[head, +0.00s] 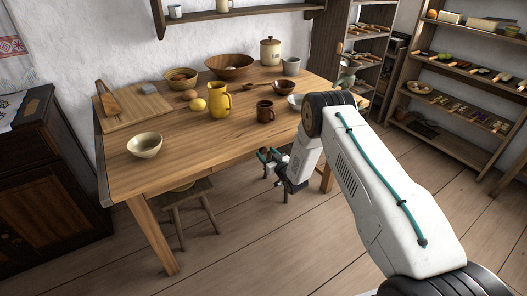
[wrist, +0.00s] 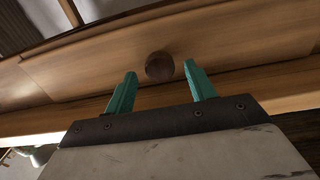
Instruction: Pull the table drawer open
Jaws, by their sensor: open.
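The wooden table (head: 185,144) stands against the back wall. In the wrist view the drawer front (wrist: 110,72) runs across the picture, with a round dark wooden knob (wrist: 159,67) on it. The drawer looks closed. My gripper (wrist: 160,82) is open, its two green fingers pointing at the drawer front, one on each side of the knob in the picture. Whether the fingertips reach around the knob in depth I cannot tell. In the head view my gripper (head: 265,156) is by the table's front edge; the drawer and knob do not show clearly there.
On the table are a yellow jug (head: 219,101), a brown mug (head: 265,111), a cream bowl (head: 144,145) and other crockery. A stool (head: 185,195) is under the table to the left. A dark cabinet (head: 45,190) stands at left, shelves (head: 460,75) at right. The floor in front is clear.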

